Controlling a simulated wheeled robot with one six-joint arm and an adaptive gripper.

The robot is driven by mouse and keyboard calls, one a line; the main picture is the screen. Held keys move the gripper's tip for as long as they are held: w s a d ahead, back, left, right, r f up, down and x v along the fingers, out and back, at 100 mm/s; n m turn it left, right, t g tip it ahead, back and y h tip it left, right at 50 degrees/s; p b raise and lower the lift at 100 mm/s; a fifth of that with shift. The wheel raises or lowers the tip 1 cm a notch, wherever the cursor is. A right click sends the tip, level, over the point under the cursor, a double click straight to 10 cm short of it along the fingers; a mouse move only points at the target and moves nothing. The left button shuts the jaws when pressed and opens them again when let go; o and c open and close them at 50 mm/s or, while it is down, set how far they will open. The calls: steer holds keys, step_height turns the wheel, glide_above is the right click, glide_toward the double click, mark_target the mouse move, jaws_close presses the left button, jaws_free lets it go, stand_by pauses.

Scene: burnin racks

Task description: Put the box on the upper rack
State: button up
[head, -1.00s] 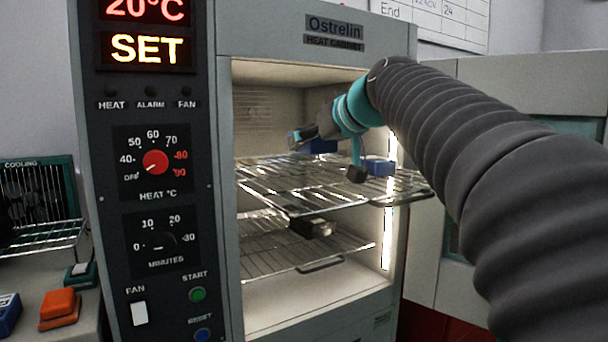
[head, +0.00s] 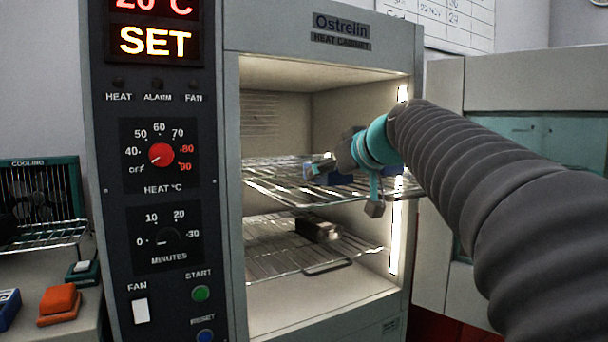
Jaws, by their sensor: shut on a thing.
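The heat cabinet's upper rack (head: 270,182) is a wire shelf, pulled partly out. My gripper (head: 318,168) is inside the cabinet, low over this rack, and shut on a blue box (head: 341,179). The gripper and wrist hide much of the box. The box is at about the height of the rack's wires; I cannot tell whether it touches them.
A dark box (head: 317,229) lies on the lower rack (head: 270,250). The control panel (head: 158,200) stands left of the opening, and the open door (head: 530,130) is at the right. The left part of the upper rack is clear.

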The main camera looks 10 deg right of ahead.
steer(key=shift+f, duration=0.1)
steer(key=o, duration=1.4)
steer(key=b+v, duration=0.1)
steer(key=v, duration=1.1)
